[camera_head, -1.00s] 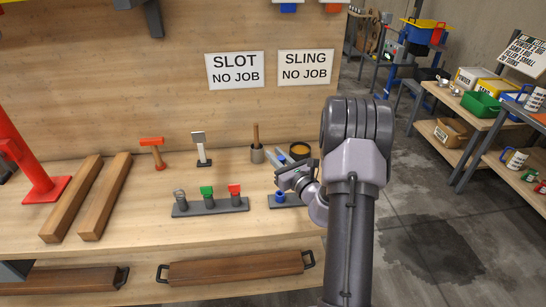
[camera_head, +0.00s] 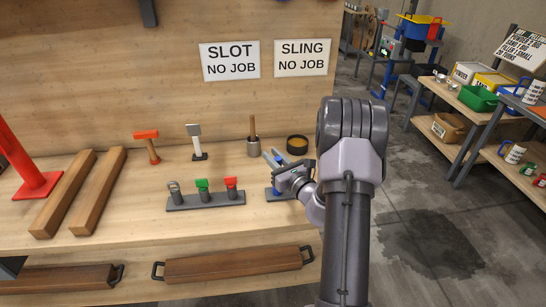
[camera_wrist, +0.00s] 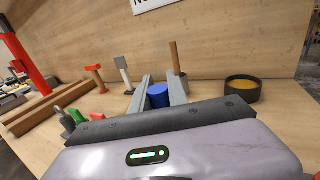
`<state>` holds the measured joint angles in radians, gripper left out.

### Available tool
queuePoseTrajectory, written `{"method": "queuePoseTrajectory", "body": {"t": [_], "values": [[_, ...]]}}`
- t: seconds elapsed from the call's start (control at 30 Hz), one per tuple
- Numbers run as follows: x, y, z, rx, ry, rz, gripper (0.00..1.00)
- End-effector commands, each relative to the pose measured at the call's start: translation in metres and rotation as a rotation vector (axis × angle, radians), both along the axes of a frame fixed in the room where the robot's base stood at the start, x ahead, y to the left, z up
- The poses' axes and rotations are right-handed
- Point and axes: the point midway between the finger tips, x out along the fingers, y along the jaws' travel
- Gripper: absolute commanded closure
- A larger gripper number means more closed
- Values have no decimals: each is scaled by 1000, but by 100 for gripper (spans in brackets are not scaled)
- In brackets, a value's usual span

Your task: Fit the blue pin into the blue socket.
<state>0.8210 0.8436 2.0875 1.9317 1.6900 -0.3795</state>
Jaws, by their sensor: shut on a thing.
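The blue pin (camera_wrist: 158,95) shows in the wrist view as a short blue cylinder between the two fingers of my gripper (camera_wrist: 160,76). My gripper is shut on it. In the head view my gripper (camera_head: 272,157) points up and left above the short dark bar (camera_head: 274,196) at the bench's right end. A blue part (camera_head: 277,188) shows just above that bar, below the fingers. I cannot tell whether it is the pin or the blue socket, or whether the pin is seated. My arm hides the right of the bar.
A longer bar (camera_head: 207,202) with grey, green and red parts lies left of my gripper. A cup with a wooden stick (camera_head: 253,148) and a dark round pot (camera_head: 297,145) stand close behind. Two wooden beams (camera_head: 98,190) lie left. Bench front is clear.

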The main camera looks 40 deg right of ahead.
Motion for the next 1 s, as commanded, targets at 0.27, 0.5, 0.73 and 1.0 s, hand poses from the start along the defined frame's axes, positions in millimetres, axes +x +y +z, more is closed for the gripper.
{"method": "queuePoseTrajectory", "body": {"t": [0.27,0.5,0.73,1.0], "values": [[0,0,0,0,0,0,100],[0,0,-6,0,0,0,100],[0,0,-13,0,0,0,100],[0,0,-21,0,0,0,100]]}}
